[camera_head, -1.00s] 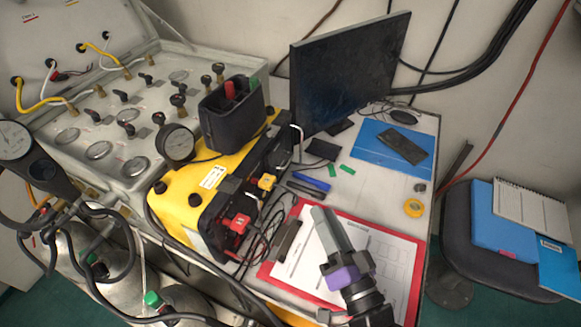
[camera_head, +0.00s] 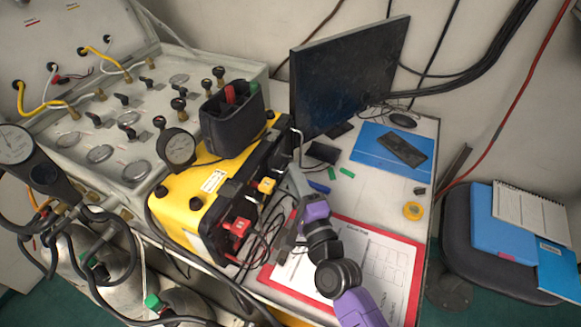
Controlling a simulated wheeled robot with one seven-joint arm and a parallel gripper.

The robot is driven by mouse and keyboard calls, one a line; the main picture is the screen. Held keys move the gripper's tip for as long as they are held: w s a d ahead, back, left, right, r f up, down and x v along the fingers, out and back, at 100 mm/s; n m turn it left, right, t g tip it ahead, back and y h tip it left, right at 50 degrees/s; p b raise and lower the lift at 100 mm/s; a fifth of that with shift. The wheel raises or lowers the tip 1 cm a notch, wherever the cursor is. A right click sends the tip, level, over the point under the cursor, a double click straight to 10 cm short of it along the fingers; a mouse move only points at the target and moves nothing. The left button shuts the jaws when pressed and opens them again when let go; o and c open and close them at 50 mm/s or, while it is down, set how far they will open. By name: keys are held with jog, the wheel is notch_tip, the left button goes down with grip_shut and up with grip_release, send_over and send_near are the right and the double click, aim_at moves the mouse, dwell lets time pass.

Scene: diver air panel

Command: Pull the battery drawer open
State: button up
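The yellow unit (camera_head: 190,180) with a dark front stands on the table at the centre left. The battery drawer is not clearly marked out on that front, and no opening gap shows. A thin pale metal bar (camera_head: 298,140) stands at the far end of the front. Red (camera_head: 237,228) and yellow (camera_head: 266,186) connectors with black cables are on the nearer part. My gripper (camera_head: 294,175) has its grey fingers close by the front, below the metal bar. I cannot tell whether the fingers touch anything or how far apart they are.
A red clipboard (camera_head: 408,268) with papers lies under my arm. A monitor (camera_head: 350,75) stands behind. A blue folder (camera_head: 368,158), a yellow tape roll (camera_head: 412,211) and small markers lie on the table. A black pouch (camera_head: 230,130) sits on the yellow unit.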

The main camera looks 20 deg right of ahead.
jog(key=shift+w+r, duration=0.2)
jog(key=shift+w, duration=1.25)
jog(key=shift+c, duration=0.4)
grip_shut()
